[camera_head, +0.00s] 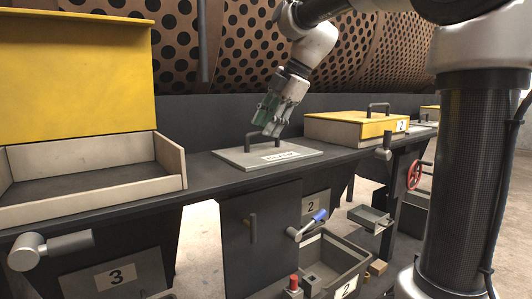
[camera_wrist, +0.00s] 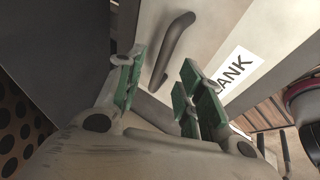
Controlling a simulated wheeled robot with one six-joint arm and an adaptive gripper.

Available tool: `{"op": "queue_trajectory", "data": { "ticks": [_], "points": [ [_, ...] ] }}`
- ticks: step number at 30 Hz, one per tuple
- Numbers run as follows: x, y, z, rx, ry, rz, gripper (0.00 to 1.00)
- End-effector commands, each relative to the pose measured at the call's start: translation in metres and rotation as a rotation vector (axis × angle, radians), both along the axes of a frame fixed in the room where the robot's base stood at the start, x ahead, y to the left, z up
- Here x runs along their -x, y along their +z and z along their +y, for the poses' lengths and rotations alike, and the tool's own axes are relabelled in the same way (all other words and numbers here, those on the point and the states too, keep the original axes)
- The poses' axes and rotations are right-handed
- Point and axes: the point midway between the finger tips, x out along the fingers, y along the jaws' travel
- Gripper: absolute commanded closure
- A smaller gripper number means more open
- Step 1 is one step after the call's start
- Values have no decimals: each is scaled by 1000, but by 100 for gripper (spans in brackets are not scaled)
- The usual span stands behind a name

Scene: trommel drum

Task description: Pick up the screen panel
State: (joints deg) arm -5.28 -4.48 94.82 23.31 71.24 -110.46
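A flat light-grey panel (camera_head: 234,158) with a dark bar handle (camera_head: 249,141) lies on the dark bench top. Its white label (camera_head: 281,156) is partly readable in the wrist view, ending in "ANK" (camera_wrist: 236,72); no mesh shows on the panel's face. Nothing is clamped. I cannot tell whether a finger touches the handle.
An open yellow-lidded box (camera_head: 85,190) stands left; a closed yellow box (camera_head: 352,125) marked 2 stands right. The perforated drum (camera_head: 245,50) rises behind. Below are a blue-handled lever (camera_head: 308,224), an open bin (camera_head: 335,258) and a red wheel (camera_head: 415,174).

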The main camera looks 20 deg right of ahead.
Motion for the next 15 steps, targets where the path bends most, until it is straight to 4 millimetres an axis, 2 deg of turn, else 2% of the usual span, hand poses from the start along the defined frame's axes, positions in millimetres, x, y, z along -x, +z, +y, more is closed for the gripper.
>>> {"op": "queue_trajectory", "data": {
  "ticks": [3,6,15],
  "points": [
    [-7,-18,7,0,1,5,63],
    [-10,-28,11,0,0,3,63],
    [-12,-32,13,-1,-2,1,65]
  ]
}}
